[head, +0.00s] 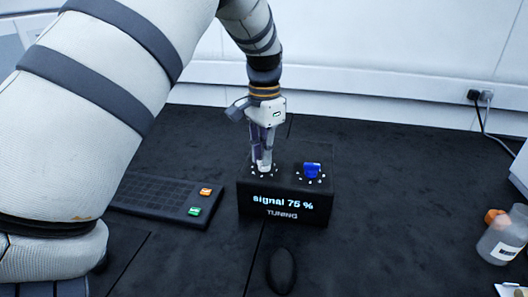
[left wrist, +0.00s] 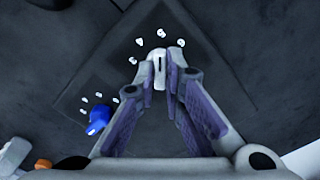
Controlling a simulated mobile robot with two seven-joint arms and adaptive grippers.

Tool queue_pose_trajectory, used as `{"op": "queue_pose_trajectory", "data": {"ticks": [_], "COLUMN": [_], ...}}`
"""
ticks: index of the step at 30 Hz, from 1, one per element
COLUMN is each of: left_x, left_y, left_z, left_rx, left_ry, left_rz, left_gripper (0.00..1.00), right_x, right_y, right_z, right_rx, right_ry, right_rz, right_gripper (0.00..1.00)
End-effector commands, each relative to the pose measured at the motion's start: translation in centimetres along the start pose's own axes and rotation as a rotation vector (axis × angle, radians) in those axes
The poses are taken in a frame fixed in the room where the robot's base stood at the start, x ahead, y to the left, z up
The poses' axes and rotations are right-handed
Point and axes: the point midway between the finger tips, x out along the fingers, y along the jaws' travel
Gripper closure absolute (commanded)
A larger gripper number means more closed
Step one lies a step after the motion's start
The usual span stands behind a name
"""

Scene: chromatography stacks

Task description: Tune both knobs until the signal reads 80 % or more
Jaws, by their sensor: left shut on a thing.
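The black tuning box (head: 285,215) stands on the dark bench, and its display reads "signal 75 %" above the word TUNING. A white knob (head: 264,165) is on its top left and a blue knob (head: 312,170) on its top right, each ringed by white marks. My left gripper (head: 262,160) points down and is shut on the white knob. In the left wrist view the white knob (left wrist: 159,66) shows a dark pointer line and sits between the fingertips (left wrist: 160,85). The blue knob (left wrist: 99,118) is free, left of the fingers. My right gripper is not in view.
A dark keyboard (head: 160,196) with an orange and a green key lies left of the box. A black mouse (head: 282,270) lies in front. A bottle (head: 502,238) with an orange cap stands at the right edge. Bench between box and bottle is clear.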

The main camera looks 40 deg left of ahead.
Motion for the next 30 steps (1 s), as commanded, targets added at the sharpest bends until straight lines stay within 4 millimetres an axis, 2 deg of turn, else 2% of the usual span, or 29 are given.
{"op": "queue_pose_trajectory", "data": {"ticks": [21,30], "left_x": [-0.1,-0.1], "left_y": [0.0,0.0], "left_z": [0.0,0.0], "left_rx": [-0.528,-0.686], "left_ry": [0.001,0.0], "left_rz": [0.0,0.0], "left_gripper": [1.0,1.0], "right_x": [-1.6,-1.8], "right_y": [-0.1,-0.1], "right_z": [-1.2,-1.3], "right_rx": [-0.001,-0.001], "right_ry": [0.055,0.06], "right_rz": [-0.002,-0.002], "right_gripper": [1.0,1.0]}}
